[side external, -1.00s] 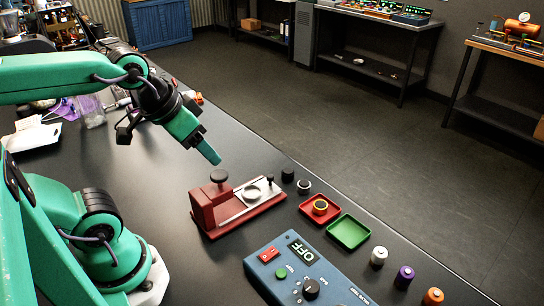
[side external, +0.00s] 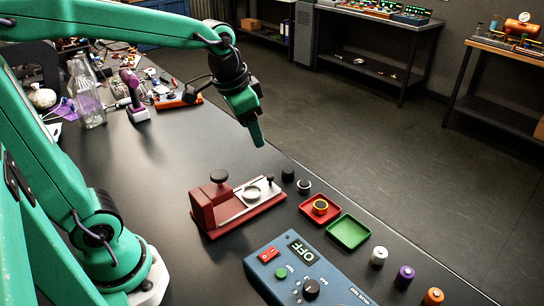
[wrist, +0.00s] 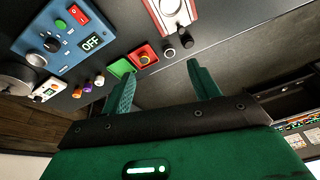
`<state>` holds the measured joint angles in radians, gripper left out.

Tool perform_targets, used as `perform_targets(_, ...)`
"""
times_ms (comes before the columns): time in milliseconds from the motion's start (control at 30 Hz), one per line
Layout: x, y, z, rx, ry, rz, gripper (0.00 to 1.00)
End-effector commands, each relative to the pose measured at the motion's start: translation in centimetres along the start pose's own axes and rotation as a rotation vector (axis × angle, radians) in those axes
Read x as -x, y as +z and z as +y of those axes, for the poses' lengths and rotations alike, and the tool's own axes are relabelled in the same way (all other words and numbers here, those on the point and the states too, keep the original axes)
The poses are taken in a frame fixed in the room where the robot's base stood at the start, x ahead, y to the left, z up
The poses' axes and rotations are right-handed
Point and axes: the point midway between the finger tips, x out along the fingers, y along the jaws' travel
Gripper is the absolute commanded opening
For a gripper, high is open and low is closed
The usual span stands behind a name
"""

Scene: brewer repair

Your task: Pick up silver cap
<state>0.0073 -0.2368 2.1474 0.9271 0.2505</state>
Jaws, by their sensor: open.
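A small round cap with a silver rim and dark middle (side external: 304,186) stands on the black bench between a black knob-like piece and the red tray. It also shows in the wrist view (wrist: 169,54). A silver-white cylinder (side external: 379,256) stands farther right, beside the purple and orange ones; it shows in the wrist view (wrist: 100,80) too. I cannot tell for sure which of the two is the silver cap. My gripper (side external: 257,140) is above the bench's far edge, apart from both. In the wrist view its fingers (wrist: 163,82) are spread with nothing between them.
A red fixture (side external: 205,212) with a silver plate stands left of the cap. The black piece (side external: 288,174) is close beside it. The red tray (side external: 307,213) holds a yellow ring; the green tray (side external: 348,232) looks empty. A blue control box (side external: 290,270) reads OFF.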

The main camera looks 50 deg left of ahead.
Motion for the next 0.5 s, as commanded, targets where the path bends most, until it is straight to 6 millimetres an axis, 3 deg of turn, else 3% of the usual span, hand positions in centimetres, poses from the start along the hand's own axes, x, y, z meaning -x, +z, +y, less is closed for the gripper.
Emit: perform_targets(500,-8.1,-7.1,-1.6,-0.199,0.052,-0.140,0.61)
